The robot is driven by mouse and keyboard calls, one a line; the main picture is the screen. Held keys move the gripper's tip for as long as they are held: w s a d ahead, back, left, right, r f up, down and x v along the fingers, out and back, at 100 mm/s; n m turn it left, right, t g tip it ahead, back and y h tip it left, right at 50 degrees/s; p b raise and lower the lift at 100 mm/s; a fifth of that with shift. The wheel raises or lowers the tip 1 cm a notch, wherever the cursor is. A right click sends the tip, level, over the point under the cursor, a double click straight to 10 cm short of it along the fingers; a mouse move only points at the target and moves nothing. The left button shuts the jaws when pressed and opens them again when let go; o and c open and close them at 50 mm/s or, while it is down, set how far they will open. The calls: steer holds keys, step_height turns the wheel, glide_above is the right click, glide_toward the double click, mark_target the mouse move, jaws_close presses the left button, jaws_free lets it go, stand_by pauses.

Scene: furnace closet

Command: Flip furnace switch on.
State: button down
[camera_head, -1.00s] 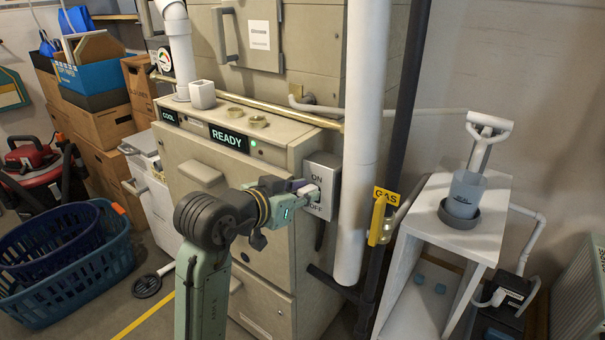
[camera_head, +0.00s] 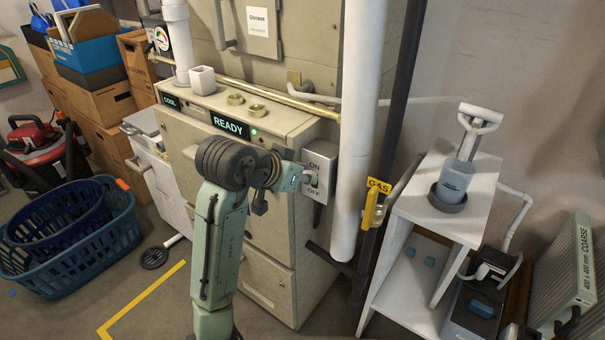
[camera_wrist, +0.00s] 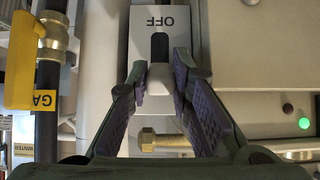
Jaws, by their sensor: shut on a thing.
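The furnace switch is a grey box (camera_head: 321,165) on the right side of the beige furnace (camera_head: 268,230), with ON printed above and OFF below. My gripper (camera_head: 307,179) is at its front, reaching in from the left. In the wrist view, where OFF appears upside down, my gripper (camera_wrist: 161,76) has its two purple-padded fingers shut on the pale switch lever (camera_wrist: 160,80). A dark slot (camera_wrist: 159,46) shows between the lever and the OFF label. The ON label is hidden there. The furnace display reads READY (camera_head: 230,124), with a green light beside it.
A white vertical pipe (camera_head: 358,130) stands just right of the switch. A yellow gas valve handle (camera_head: 374,204) and a white shelf (camera_head: 440,230) are farther right. Blue baskets (camera_head: 75,240) sit on the floor at left. Brass fittings (camera_head: 256,110) lie on the furnace top.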

steer(key=c, duration=1.7)
jaws_free()
steer(key=shift+f, duration=0.1)
steer(key=v, duration=1.2)
